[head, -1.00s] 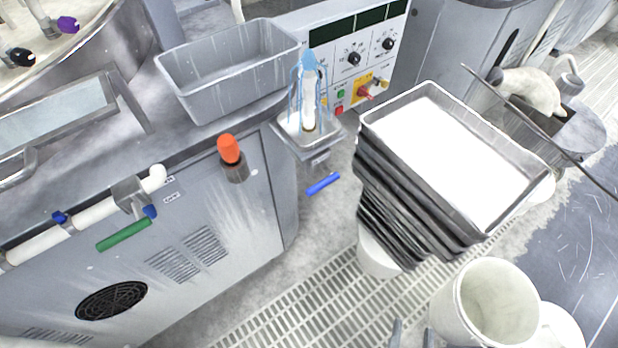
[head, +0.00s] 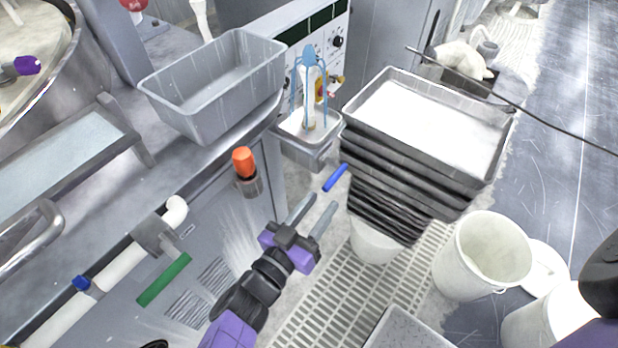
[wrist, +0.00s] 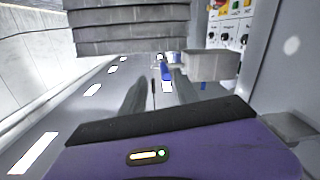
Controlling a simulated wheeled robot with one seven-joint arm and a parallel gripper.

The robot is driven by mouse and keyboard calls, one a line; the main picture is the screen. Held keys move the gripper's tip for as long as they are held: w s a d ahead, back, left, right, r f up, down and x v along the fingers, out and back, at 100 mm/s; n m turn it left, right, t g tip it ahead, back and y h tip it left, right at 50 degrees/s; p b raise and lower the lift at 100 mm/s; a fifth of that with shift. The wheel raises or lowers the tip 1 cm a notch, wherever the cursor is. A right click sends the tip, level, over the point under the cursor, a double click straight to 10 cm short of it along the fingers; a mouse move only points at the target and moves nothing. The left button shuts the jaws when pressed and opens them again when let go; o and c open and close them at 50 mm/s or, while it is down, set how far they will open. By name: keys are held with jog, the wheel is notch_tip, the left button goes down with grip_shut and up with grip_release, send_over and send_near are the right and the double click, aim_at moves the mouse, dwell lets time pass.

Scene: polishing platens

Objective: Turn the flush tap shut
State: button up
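A blue lever handle (head: 335,178) sticks out below the small metal box at the machine's corner; a blue piece also shows ahead in the wrist view (wrist: 167,73). A green lever handle (head: 164,279) hangs under a white pipe (head: 120,257) on the machine's front. I cannot tell from the pictures which lever is the flush tap. My gripper (head: 320,203) is open and empty, its two fingers apart. Its fingertips are just below the blue lever, seemingly not touching it. In the wrist view the fingers (wrist: 160,92) point toward the blue piece.
A stack of grey trays (head: 480,140) stands right of the blue lever, close to my gripper. An orange-capped fitting (head: 244,162) is to its left. The metal box (head: 306,150) holds a blue-tipped bottle. White buckets (head: 485,275) stand at right. Grated floor lies below.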

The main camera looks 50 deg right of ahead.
aim_at(347, 164)
jog(key=shift+g, duration=0.4)
jog(key=d, duration=0.3)
jog(key=w+d, duration=0.1)
jog(key=d, duration=0.5)
jog(key=shift+w+d+r+p, duration=0.2)
jog(key=shift+w+r+p, duration=0.05)
jog(key=shift+w+p, duration=0.1)
jog(key=shift+c, duration=0.5)
grip_shut()
dwell(0.4)
